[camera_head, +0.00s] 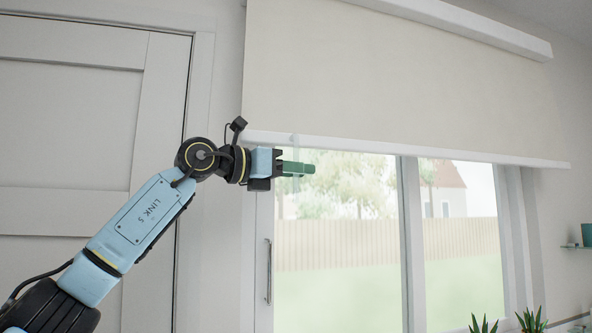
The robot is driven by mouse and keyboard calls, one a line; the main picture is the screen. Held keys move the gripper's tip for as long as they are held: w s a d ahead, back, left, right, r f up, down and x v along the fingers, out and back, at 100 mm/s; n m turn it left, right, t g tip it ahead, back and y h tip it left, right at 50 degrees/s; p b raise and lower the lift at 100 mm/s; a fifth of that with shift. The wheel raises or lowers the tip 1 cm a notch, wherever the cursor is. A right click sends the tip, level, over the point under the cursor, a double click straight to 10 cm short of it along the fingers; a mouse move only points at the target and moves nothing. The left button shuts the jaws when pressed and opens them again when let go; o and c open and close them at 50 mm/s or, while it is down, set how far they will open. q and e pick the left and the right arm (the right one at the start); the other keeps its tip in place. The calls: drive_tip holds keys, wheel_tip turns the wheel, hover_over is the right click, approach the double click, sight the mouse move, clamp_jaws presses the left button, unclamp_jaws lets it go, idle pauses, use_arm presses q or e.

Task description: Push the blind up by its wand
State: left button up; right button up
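The beige roller blind (395,75) hangs partly lowered over the upper part of the glass door, with a white bottom bar (420,151). A faint, pale strip (296,148) hangs from the left part of this bar, and it may be the wand. My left gripper (306,169) has green fingers and points right, just below the bar at its left end. Its fingers overlap the pale strip in the picture. They show edge-on, so I cannot tell whether they are apart or closed on it. My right gripper is out of view.
A white panelled door (75,135) is on the left. The glass door (340,235) has a vertical handle (268,270) below my gripper. Potted plants (531,320) stand at the lower right, near a small glass shelf (574,247).

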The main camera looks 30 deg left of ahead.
sight(296, 125)
use_arm(q)
clamp_jaws()
drive_tip(key=shift+r, duration=0.1)
wheel_tip(296, 125, up, 9)
drive_tip(key=p, duration=0.8)
drive_tip(key=shift+r+p, duration=0.1)
drive_tip(key=shift+p, duration=0.2)
unclamp_jaws()
